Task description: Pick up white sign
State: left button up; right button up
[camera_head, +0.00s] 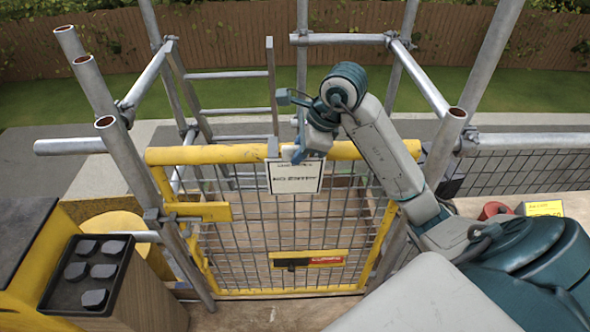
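The white sign (296,180), with a dark border and dark lettering, hangs upright on the yellow mesh gate (200,155), just below its top rail. My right arm reaches in from the right, and its gripper (303,152) is at the top rail, right above the sign's upper edge. The gripper covers part of the rail and the sign's top. Its fingers are small and partly hidden, so I cannot tell whether they are open, shut or touching the sign. My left gripper is not in view.
Metal scaffold tubes (118,150) stand on both sides of the gate. A black tray (62,297) with several dark pieces is at the lower left. A red round object (494,210) and a yellow label (544,208) are at the right. Grass and a wooden fence lie behind.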

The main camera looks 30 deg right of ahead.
jog(key=shift+w+a+f, duration=0.1)
jog(key=shift+w+f, duration=0.05)
jog(key=shift+f, duration=0.1)
grip_shut()
